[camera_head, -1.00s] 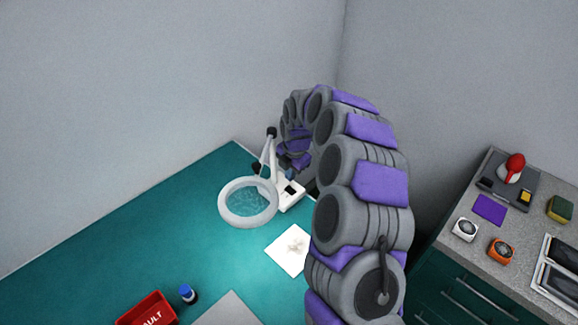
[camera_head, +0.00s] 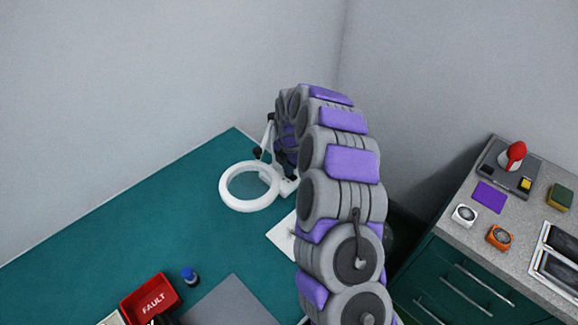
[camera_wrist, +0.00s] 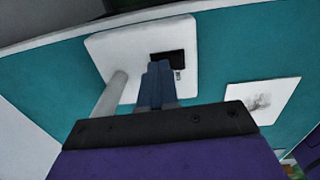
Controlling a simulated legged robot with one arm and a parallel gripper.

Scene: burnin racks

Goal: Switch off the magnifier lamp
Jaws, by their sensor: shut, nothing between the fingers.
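The magnifier lamp (camera_head: 249,187) stands at the far corner of the green bench, with a white ring head, a jointed arm and a white base. Its ring shows no glow now. In the wrist view the white base (camera_wrist: 118,48) carries a black switch (camera_wrist: 168,59) and a white post (camera_wrist: 110,95). My gripper (camera_wrist: 158,66) is shut and empty, its blue fingertips overlapping the near edge of the switch in the picture. I cannot tell whether they touch it. In the head view my arm hides part of the base and the switch.
A white card (camera_head: 283,237) with a grey smudge lies on the bench near the base. A red FAULT bin (camera_head: 153,298), a blue-capped bottle (camera_head: 190,277) and a grey mat (camera_head: 230,304) are nearer. A drawer cabinet (camera_head: 460,290) stands right. The bench's left side is clear.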

